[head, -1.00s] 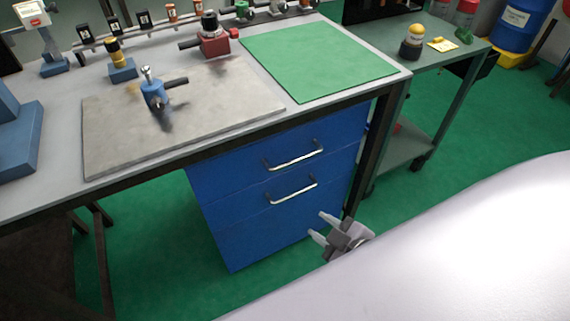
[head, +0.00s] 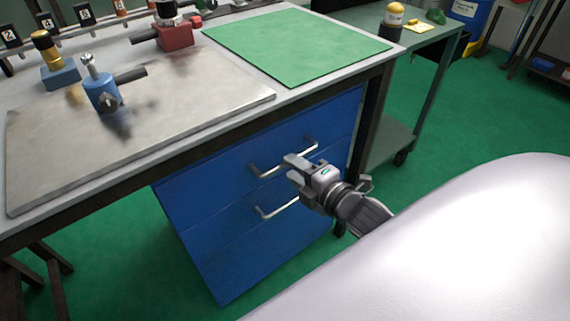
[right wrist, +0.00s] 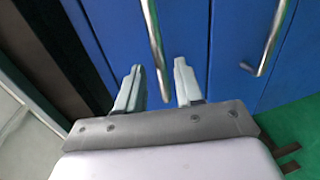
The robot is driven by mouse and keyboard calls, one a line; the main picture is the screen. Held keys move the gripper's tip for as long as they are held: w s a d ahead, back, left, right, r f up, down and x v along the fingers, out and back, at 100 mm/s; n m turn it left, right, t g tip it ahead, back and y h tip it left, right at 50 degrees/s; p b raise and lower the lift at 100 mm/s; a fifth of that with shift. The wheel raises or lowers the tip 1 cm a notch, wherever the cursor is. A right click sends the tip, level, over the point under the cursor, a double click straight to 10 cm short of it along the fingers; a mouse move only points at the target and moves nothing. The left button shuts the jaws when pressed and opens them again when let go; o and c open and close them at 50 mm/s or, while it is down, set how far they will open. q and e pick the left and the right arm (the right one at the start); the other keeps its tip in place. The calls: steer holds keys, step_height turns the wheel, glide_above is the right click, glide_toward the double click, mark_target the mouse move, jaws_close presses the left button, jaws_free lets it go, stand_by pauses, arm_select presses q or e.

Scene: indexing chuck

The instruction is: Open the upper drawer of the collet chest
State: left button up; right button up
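The collet chest (head: 215,260) is a blue cabinet under the workbench. Its upper drawer (head: 220,180) is shut, with a silver bar handle (head: 266,172); this handle also shows in the right wrist view (right wrist: 152,30). The lower drawer's handle (head: 277,211) sits below it and shows at the right in the right wrist view (right wrist: 268,40). My right gripper (head: 293,168) is at the upper handle and covers part of it. In the right wrist view its fingers (right wrist: 159,70) are apart, with the bar appearing between them, clear of both. I cannot tell the depth. My left gripper is out of view.
The workbench top overhangs the chest and carries a metal plate (head: 190,110), a blue fixture (head: 102,94) and a green mat (head: 300,45). A dark bench leg (head: 376,115) stands right of the chest. A green cart (head: 425,45) is beyond. Floor before the chest is clear.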

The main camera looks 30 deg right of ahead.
steer(key=shift+x, duration=1.9)
steer(key=shift+a, duration=0.1)
jaws_close()
